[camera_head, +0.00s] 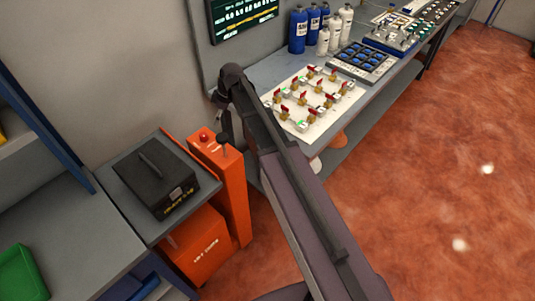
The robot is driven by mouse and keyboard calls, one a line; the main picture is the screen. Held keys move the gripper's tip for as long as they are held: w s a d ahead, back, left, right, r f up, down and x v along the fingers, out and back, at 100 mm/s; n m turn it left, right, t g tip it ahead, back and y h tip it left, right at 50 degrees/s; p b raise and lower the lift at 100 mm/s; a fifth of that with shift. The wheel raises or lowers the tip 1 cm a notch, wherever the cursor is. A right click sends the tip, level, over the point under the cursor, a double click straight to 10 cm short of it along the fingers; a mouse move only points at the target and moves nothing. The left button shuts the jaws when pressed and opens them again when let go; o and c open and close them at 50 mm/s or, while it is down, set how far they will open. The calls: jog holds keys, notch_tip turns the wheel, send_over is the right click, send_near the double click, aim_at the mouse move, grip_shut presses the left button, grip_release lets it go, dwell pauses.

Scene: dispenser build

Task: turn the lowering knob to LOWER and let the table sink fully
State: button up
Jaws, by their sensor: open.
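The lift table has a grey top (125,178) and an orange body (203,248) with white lettering too small to read. Its top stands high, about level with the grey bench on the left. An orange control post (232,190) stands at its right side. On the post are a red button (204,135) and a dark knob (222,140); the knob's setting cannot be read. My arm rises from the bottom and bends above the post. Dark wrist parts hang just above and right of the knob. My gripper's fingers cannot be made out behind the arm.
A black case (157,178) with a handle rests on the lift table. A grey bench (65,235) with a green tray (22,272) is at left. The right workbench holds a white valve board (315,115) and bottles (298,32). The red floor at right is clear.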

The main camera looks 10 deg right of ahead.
jog(key=s+d+f+m+h+b, duration=0.1)
jog(key=s+d+f+m, duration=0.1)
jog(key=s+d+m, duration=0.4)
jog(key=s+d+f+m+h+b, duration=0.1)
jog(key=s+d+m, duration=0.5)
jog(key=s, duration=0.6)
jog(key=shift+s+d+f+g+h+b, duration=0.3)
jog(key=shift+s+d+f+h, duration=0.1)
jog(key=shift+d+h, duration=0.3)
jog(key=shift+w, duration=0.15)
notch_tip(320, 180, up, 6)
jog(key=n+p, duration=0.6)
jog(key=n, duration=1.1)
send_over(203, 134)
jog(key=shift+f+h, duration=0.25)
jog(key=shift+h, duration=0.05)
jog(key=shift+f+b, duration=0.15)
jog(key=shift+b, duration=0.25)
notch_tip(203, 134, down, 13)
jog(key=b, duration=1.3)
jog(key=shift+f, duration=0.2)
